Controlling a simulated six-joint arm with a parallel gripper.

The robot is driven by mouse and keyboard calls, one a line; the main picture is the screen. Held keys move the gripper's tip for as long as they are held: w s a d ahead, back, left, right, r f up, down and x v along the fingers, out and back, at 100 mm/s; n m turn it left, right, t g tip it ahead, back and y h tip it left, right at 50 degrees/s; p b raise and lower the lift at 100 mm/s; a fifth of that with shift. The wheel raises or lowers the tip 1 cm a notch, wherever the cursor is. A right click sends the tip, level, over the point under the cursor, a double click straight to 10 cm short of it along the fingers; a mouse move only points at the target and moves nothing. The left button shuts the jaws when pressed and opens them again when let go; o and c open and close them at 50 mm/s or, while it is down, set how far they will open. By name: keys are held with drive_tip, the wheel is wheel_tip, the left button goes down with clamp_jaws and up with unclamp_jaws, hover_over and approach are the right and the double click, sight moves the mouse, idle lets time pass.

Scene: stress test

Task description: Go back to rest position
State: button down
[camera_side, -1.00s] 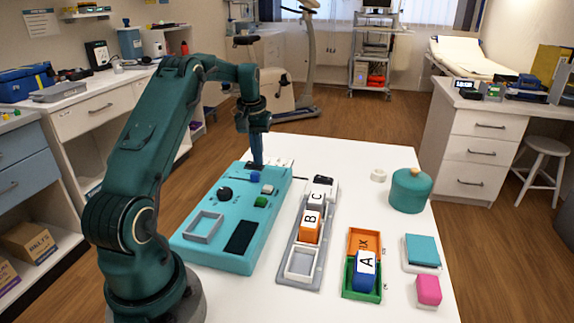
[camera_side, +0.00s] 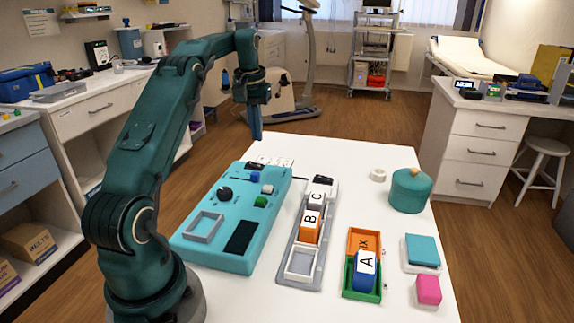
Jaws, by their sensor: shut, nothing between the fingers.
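My gripper (camera_side: 257,132) points straight down above the back edge of the teal control panel. It is shut and empty, apart from the panel and clear of the table. The teal panel (camera_side: 215,258) lies on the left of the white table, with a black knob (camera_side: 225,193), a blue button (camera_side: 255,177), a green button (camera_side: 261,201), a white switch (camera_side: 267,189), a grey square frame (camera_side: 204,226) and a dark rectangle (camera_side: 241,237).
A grey tray (camera_side: 299,279) holds blocks C (camera_side: 317,198) and B (camera_side: 309,227). Block A (camera_side: 366,268) sits in an orange and green tray (camera_side: 379,242). A teal jar (camera_side: 410,192), a white ring (camera_side: 378,175), a teal pad (camera_side: 422,250) and a pink block (camera_side: 428,289) stand right.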

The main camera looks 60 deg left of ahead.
drive_tip(key=d+r+m+t, duration=0.2)
drive_tip(key=d+r+m, duration=0.1)
drive_tip(key=d+r, duration=0.55)
drive_tip(key=d+r+m+t, duration=0.15)
drive_tip(key=d+r, duration=0.35)
drive_tip(key=d, duration=0.6)
drive_tip(key=s+d+f+m, duration=0.2)
drive_tip(key=s+d+f, duration=0.3)
drive_tip(key=s+d, duration=0.1)
drive_tip(key=s+d+f+m+h, duration=0.1)
drive_tip(key=s+d+f+m, duration=0.1)
drive_tip(key=s+d+f, duration=0.3)
drive_tip(key=s, duration=0.4)
drive_tip(key=shift+s+d+f+t, duration=0.25)
drive_tip(key=shift+d+f+t, duration=0.05)
drive_tip(key=shift+d+t, duration=0.1)
drive_tip(key=shift+m, duration=0.25)
